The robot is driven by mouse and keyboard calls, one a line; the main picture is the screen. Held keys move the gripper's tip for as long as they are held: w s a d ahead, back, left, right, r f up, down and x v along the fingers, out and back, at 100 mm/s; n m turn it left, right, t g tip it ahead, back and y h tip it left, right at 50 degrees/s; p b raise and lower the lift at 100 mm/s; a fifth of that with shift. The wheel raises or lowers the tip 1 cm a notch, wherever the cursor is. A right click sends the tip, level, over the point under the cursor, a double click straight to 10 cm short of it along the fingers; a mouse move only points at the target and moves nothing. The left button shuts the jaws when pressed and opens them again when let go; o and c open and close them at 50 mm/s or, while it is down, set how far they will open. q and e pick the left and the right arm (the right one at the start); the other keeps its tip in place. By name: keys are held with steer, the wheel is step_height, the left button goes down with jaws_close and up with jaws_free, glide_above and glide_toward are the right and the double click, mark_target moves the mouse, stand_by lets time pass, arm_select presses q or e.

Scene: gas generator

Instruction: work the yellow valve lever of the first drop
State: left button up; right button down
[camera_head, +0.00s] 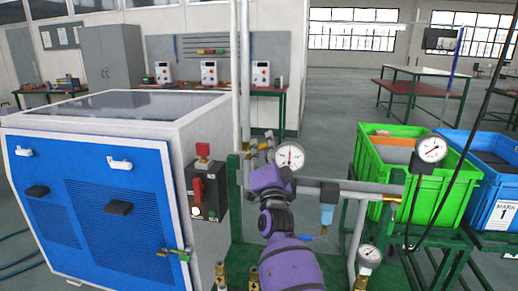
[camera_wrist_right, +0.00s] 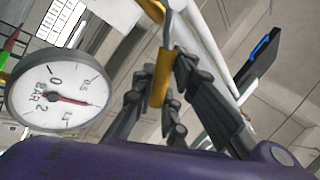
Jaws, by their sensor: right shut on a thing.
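The yellow valve lever (camera_wrist_right: 160,78) stands upright between the fingers of my right gripper (camera_wrist_right: 166,72) in the right wrist view. The gripper is shut on it, with one dark finger on each side. In the head view my purple right wrist (camera_head: 272,190) reaches up to the pipework below the upper pressure gauge (camera_head: 290,156) and hides most of the gripper and lever. The same gauge dial (camera_wrist_right: 60,92) is close on the left in the right wrist view. My left gripper is not in view.
A blue and white generator cabinet (camera_head: 110,205) fills the left. A horizontal pipe (camera_head: 345,187) with a blue filter (camera_head: 327,214) and another gauge (camera_head: 430,149) runs right. Green (camera_head: 450,190) and blue (camera_head: 492,205) crates stand on the right. Lower brass fittings stand near my forearm.

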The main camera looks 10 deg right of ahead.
steer(key=shift+s+d+f+m+h+b, duration=0.1)
steer(key=shift+d+f+m+h+b, duration=0.1)
steer(key=shift+f+m+h+b, duration=1.05)
steer(key=shift+d+f+m+h+b, duration=0.2)
steer(key=shift+m+h+b, duration=0.5)
steer(key=shift+m+h, duration=1.25)
steer(key=shift+s+d+f+m+h+b, duration=0.15)
steer(key=shift+f+m+h+b, duration=0.75)
steer(key=shift+m, duration=1.5)
steer(key=shift+w+r, duration=0.1)
steer(key=shift+r, duration=0.1)
steer(key=c, duration=1.7)
jaws_free()
